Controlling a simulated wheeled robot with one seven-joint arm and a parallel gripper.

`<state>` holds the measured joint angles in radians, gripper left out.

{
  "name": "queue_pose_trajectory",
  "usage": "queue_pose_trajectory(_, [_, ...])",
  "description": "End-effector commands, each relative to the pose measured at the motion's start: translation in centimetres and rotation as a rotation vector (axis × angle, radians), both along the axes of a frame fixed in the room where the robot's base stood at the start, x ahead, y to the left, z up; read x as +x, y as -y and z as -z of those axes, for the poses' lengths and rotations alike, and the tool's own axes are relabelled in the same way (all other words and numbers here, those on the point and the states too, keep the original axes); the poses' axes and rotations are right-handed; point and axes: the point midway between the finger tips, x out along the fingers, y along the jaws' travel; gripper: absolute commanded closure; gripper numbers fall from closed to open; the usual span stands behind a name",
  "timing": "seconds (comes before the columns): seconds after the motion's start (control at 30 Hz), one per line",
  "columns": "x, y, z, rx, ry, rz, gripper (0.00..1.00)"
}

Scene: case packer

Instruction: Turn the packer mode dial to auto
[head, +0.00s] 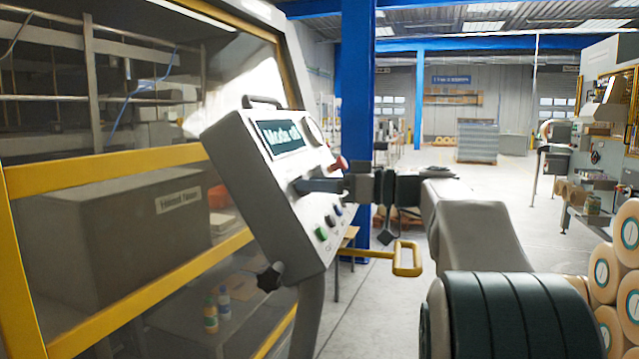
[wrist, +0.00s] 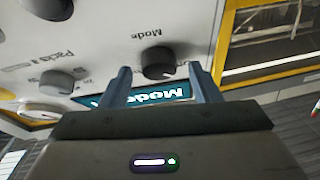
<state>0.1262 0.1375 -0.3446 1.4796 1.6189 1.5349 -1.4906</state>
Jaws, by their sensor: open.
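The packer's grey control box (head: 245,180) stands tilted on a post, with a display (head: 281,138) that seems to read "Mode off". In the wrist view, which shows the panel upside down, the dark round mode dial (wrist: 158,62) has the word "Mode" printed by it. My gripper (wrist: 160,70) is open, with one finger on each side of the dial and a visible gap on both sides. In the head view my gripper (head: 308,186) is at the panel face below the display and hides the dial. The dial's pointer position is not clear.
Another dark knob (wrist: 58,80) sits beside the mode dial. A red button (head: 338,164), a green button (head: 321,233) and a yellow handle (head: 407,259) are close to my gripper. A yellow-framed guard (head: 110,165) stands left; cardboard rolls (head: 606,270) are stacked right.

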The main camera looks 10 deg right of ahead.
Motion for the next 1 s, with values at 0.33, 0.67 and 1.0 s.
queue_pose_trajectory(0.33, [0.04,-0.07,0.03,0.001,-0.001,-0.001,0.71])
queue_pose_trajectory(0.67, [-0.04,-0.03,0.05,0.005,-0.011,0.005,0.88])
queue_pose_trajectory(1.0, [-0.28,-0.23,0.21,0.072,-0.133,0.085,0.88])
